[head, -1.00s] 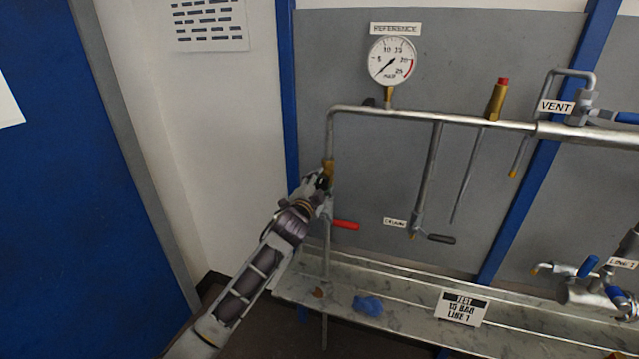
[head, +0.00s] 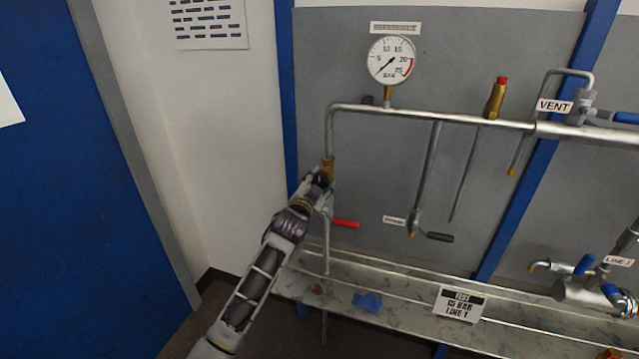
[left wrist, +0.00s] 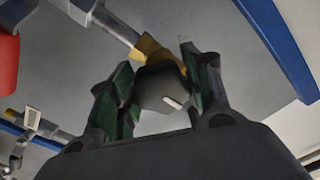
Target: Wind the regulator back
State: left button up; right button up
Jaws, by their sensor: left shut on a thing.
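The regulator has a brass body (head: 327,165) on the vertical pipe at the left end of the line. Its black knob with a white mark (left wrist: 160,88) shows in the left wrist view, with the brass body (left wrist: 150,48) behind it. My left gripper (head: 321,181) is at the regulator, and in the left wrist view its green-padded fingers (left wrist: 160,95) stand on both sides of the knob, shut on it. The reference gauge (head: 391,60) above has its needle low on the scale, near the lower left. My right gripper is not in view.
A red-handled valve (head: 345,223) is just right of my gripper. A drain pipe with a black handle (head: 440,237) hangs further right. A ledge (head: 400,305) below carries a blue cloth (head: 368,302) and a test sign (head: 459,304). The vent valve (head: 582,105) is at upper right.

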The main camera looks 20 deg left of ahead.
pick_arm(q)
jog(key=shift+f, duration=0.25)
jog(key=o, duration=1)
jog(key=shift+c, duration=0.2)
jog(key=shift+o, duration=0.2)
jog(key=shift+r, duration=0.1)
jog(key=s, duration=1.2)
jog(key=shift+a, duration=0.2)
